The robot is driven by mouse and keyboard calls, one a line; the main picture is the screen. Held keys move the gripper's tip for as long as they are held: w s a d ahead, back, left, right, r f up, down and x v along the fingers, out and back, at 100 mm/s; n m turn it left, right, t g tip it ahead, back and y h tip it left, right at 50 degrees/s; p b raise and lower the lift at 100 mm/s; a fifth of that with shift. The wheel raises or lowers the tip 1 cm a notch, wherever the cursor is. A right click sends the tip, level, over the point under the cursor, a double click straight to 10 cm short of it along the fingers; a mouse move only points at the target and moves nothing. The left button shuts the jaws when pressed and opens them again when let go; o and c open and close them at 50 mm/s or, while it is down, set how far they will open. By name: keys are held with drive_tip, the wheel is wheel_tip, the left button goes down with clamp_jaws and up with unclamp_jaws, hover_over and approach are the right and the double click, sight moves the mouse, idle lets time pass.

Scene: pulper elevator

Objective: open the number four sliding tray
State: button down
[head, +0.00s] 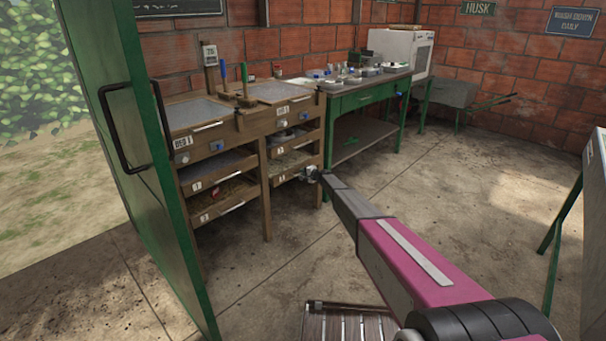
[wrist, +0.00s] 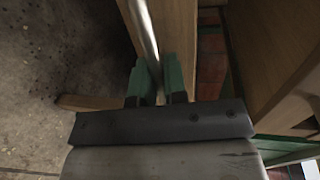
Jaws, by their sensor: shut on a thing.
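The wooden bench (head: 266,190) stands at the left in the head view, with sliding trays in two columns below its top. The lower right tray (head: 292,163) is the one at my gripper; its small white label (head: 281,180) looks like a 4 but is tiny. My gripper (head: 312,174) is at the right end of that tray's front. In the wrist view my gripper's green fingers (wrist: 159,80) are shut on a metal bar handle (wrist: 146,40), which runs along a wooden tray front (wrist: 175,40). The tray's inside is hidden in the wrist view.
A green door (head: 150,190) with a black handle stands at the near left. A green table (head: 365,97) holding small items is right of the bench. A wheelbarrow (head: 455,92) stands by the back wall. The concrete floor (head: 460,180) in the middle is clear.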

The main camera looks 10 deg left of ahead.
drive_tip(key=f+v, duration=0.3)
drive_tip(key=v, duration=1.3)
drive_tip(key=d+f+v, duration=0.1)
drive_tip(key=f+v, duration=0.2)
drive_tip(key=v, duration=1.4)
drive_tip(key=shift+s+d, duration=0.2)
drive_tip(key=shift+s, duration=0.25)
drive_tip(key=shift+f, duration=0.15)
drive_tip(key=c, duration=1.2)
unclamp_jaws()
drive_tip(key=v, duration=1)
drive_tip(key=shift+s+d, duration=0.2)
drive_tip(key=shift+d, duration=0.15)
